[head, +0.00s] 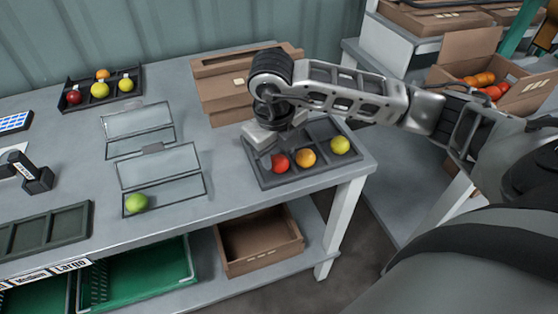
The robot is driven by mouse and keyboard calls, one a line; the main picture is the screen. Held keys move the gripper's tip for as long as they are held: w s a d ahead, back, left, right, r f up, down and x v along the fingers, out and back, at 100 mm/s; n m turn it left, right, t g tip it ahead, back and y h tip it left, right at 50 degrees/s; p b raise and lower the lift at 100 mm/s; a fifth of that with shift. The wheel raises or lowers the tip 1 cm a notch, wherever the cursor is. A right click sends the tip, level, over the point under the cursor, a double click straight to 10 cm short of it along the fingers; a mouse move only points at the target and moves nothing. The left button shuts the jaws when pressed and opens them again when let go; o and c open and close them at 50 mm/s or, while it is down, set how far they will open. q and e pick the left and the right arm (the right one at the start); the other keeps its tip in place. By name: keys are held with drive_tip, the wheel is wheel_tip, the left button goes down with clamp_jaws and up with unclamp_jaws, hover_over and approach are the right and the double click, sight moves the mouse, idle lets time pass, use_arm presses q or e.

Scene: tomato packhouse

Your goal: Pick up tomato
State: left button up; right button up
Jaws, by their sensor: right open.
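A dark tray (319,177) at the table's right end holds a red tomato (279,162), an orange tomato (305,157) and a yellow-green tomato (340,145) along its front row. My right gripper (265,145) points down over the tray's left part, just behind and left of the red tomato. It is open; its fingertips are partly hidden, and I cannot tell whether it touches anything. A green tomato (136,203) lies in a clear-sided frame left of centre. Another dark tray (103,99) at the back left holds red, orange and yellow-green tomatoes.
A cardboard box (222,88) lies behind my right gripper. An empty dark tray (43,232) sits at the front left. Below are green crates (145,275) and an open box (259,245). A box of tomatoes (533,93) stands at right. Bare table lies at centre.

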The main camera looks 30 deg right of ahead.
drive_tip(key=shift+w+d+f, duration=0.1)
drive_tip(key=shift+f, duration=0.6)
drive_tip(key=shift+w+d+f, duration=0.1)
drive_tip(key=shift+f, duration=0.6)
drive_tip(key=c, duration=0.4)
drive_tip(key=shift+r, duration=0.15)
